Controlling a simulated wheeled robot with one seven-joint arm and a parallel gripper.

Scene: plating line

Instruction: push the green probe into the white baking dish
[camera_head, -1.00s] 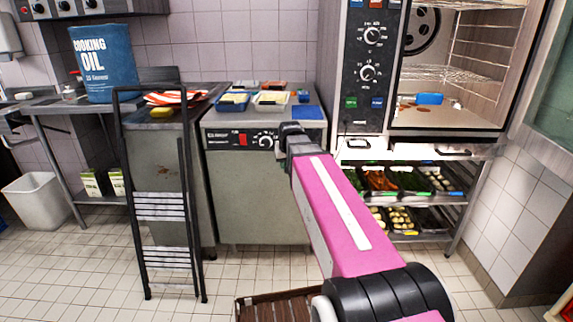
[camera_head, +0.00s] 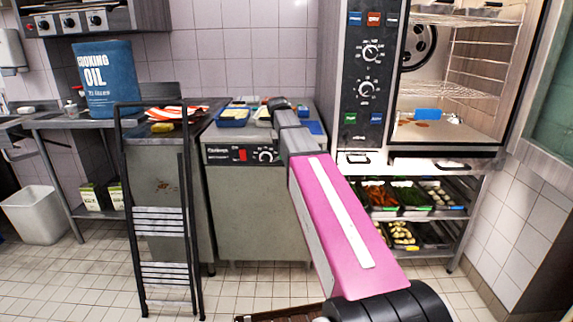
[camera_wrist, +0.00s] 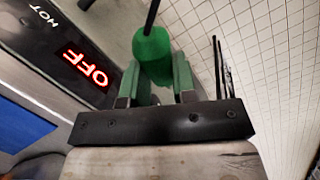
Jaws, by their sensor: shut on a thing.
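The green probe (camera_wrist: 152,57), a green handle with a thin dark rod, is between the two fingers of my gripper (camera_wrist: 155,88) in the wrist view. My gripper is shut on it. In the head view my pink arm reaches over the counter unit, and the gripper and probe cannot be made out there. A small pale dish (camera_head: 263,113), possibly the white baking dish, shows on the counter top just left of my arm's end, partly hidden. No white dish is clear in the wrist view.
The counter unit (camera_head: 250,200) has a front panel with a red switch and knob. A blue tray (camera_head: 234,116) and blue flat item (camera_head: 315,128) lie on top. An open oven (camera_head: 440,138) stands right; a black step ladder (camera_head: 160,245) stands left. Floor is open between.

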